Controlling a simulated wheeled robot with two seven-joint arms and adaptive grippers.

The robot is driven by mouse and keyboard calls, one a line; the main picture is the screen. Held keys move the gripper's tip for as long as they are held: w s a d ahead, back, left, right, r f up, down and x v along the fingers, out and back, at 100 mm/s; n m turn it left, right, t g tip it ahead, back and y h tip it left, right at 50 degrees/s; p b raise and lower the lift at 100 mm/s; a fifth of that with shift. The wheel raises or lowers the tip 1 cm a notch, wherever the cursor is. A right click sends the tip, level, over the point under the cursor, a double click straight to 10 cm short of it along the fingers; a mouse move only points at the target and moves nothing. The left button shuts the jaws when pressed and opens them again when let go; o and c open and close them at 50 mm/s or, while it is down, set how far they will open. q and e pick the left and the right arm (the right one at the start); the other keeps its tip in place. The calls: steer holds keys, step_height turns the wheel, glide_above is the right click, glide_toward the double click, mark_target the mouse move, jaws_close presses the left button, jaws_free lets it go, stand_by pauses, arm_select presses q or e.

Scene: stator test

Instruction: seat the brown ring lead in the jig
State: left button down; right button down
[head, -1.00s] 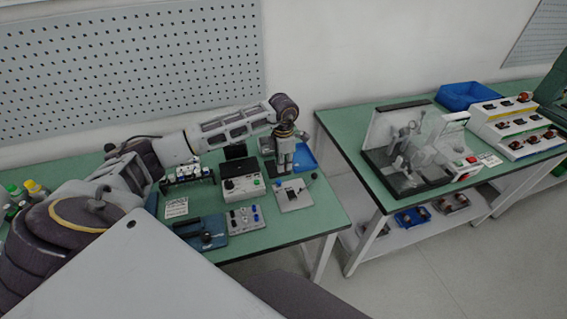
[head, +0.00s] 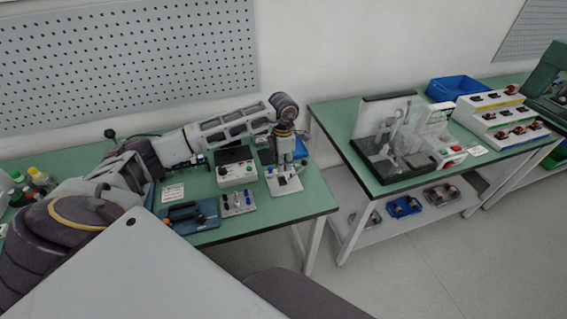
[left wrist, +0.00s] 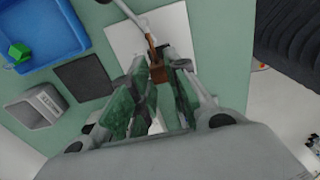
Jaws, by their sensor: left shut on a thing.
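My left gripper (head: 285,168) points down over a white plate (head: 281,188) that lies near the right end of the left bench; I take this plate to be the jig's base. In the left wrist view the gripper (left wrist: 160,92) is shut on a brown piece, the ring lead (left wrist: 158,73), which shows beyond the fingertips. The white plate (left wrist: 124,44) lies behind it in that view, with a pale bar crossing over it. Whether the lead touches the jig I cannot tell. The lead is too small to make out in the head view. My right gripper is not in view.
Beside the plate stand a boxed meter (head: 236,173) and a small panel with knobs (head: 238,203). A blue tray (left wrist: 38,37) with a green block and a dark pad (left wrist: 82,83) lie near the gripper. Another bench holds a clear-guarded machine (head: 405,140).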

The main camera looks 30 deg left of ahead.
arm_select(q)
steer(key=shift+f, duration=0.1)
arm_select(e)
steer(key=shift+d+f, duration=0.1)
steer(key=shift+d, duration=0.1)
arm_select(q)
steer(key=shift+f, duration=0.4)
steer(key=shift+f+b, duration=1.05)
steer(key=shift+f, duration=0.55)
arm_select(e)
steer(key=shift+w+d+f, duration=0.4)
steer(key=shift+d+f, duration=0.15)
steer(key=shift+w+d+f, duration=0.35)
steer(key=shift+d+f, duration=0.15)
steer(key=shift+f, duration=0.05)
arm_select(q)
steer(key=shift+f, duration=0.1)
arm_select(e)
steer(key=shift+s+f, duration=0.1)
